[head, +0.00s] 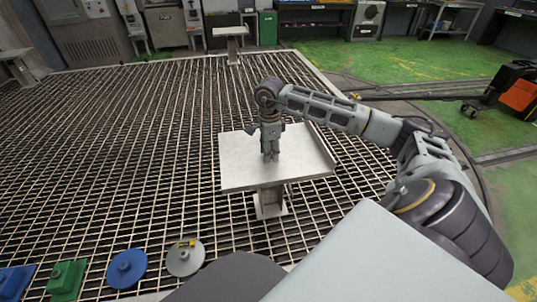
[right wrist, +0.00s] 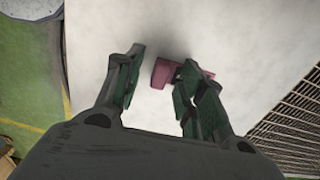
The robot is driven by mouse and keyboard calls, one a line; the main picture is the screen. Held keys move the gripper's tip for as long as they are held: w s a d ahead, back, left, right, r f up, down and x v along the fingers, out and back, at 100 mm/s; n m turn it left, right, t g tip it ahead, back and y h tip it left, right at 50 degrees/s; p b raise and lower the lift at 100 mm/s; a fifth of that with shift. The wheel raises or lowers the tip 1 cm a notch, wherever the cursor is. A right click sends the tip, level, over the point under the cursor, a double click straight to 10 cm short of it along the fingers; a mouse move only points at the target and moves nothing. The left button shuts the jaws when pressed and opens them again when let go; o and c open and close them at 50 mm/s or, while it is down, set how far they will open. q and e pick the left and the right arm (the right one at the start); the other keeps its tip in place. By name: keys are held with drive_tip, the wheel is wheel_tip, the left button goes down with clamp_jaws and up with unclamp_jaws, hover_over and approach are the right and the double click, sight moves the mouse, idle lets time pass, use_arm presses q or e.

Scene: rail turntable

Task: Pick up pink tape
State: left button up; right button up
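The pink tape (right wrist: 165,72) lies on a pale table top (head: 240,178), as the right wrist view shows. In the head view my right gripper hides it. My right gripper (right wrist: 158,80) points down over the table and is open. Its right finger is in front of part of the pink tape, and the left finger stands a little apart from it. Whether a finger touches the tape I cannot tell. My right gripper also shows in the head view (head: 271,158), low over the middle of the table. My left gripper is not in view.
The small table stands on a single post on a metal grating (head: 130,150). A blue disc (head: 127,268), a grey disc (head: 185,257) and a green block (head: 67,278) are at the lower left. Another small table (head: 231,31) stands farther back.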

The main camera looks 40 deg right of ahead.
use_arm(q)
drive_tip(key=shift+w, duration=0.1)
use_arm(e)
drive_tip(key=c, duration=0.8)
drive_tip(key=shift+o, duration=0.2)
drive_tip(key=shift+r, duration=0.45)
wheel_tip(320, 180, up, 8)
drive_tip(key=shift+f+p, duration=0.15)
drive_tip(key=shift+p, duration=0.95)
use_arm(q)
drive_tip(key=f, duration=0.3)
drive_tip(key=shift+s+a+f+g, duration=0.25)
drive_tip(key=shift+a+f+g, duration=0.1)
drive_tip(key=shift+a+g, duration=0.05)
use_arm(e)
drive_tip(key=shift+r, duration=0.75)
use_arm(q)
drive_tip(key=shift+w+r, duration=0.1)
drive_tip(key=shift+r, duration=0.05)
